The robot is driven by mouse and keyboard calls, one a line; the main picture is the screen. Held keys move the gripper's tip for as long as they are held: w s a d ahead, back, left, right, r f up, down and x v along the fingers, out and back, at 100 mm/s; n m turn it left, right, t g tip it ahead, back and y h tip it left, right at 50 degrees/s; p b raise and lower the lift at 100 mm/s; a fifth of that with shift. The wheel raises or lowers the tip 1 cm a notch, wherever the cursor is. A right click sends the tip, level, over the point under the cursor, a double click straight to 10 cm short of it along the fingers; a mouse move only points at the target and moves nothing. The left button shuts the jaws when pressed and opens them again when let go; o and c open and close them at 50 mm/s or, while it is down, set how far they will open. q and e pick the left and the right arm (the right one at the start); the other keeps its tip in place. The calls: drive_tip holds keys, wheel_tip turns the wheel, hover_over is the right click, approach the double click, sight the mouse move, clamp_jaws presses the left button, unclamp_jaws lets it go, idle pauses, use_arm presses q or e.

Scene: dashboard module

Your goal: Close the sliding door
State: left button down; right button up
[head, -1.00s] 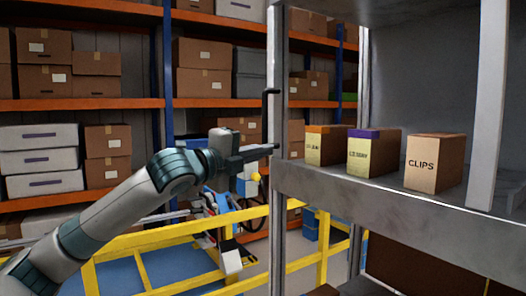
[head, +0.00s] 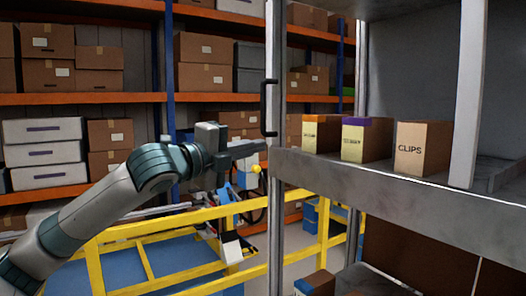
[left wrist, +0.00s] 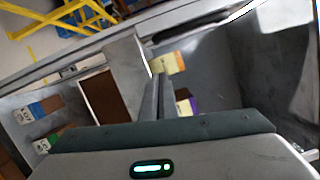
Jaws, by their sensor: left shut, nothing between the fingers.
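The sliding door's black bar handle (head: 264,108) shows in the head view, beside a grey metal upright (head: 275,190) at the left edge of the shelf unit. How far the door panel extends is unclear. My left gripper (head: 262,146) is shut and empty. Its fingertips are just below the handle and close to the upright; I cannot tell whether they touch. In the left wrist view my shut fingers (left wrist: 160,96) point at the shelf unit, and a dark bar (left wrist: 190,33), probably the handle, lies beyond them. My right gripper is not in view.
Small boxes, one marked CLIPS (head: 423,148), stand on the grey shelf (head: 400,187) right of the upright. A pale vertical post (head: 468,95) stands further right. Yellow railing (head: 200,215) is below my left arm. Racks with cartons (head: 205,47) fill the back.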

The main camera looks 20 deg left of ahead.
use_arm(q)
drive_tip(key=b+v, duration=0.1)
drive_tip(key=v, duration=0.4)
drive_tip(key=shift+d+r, duration=0.1)
idle(0.3)
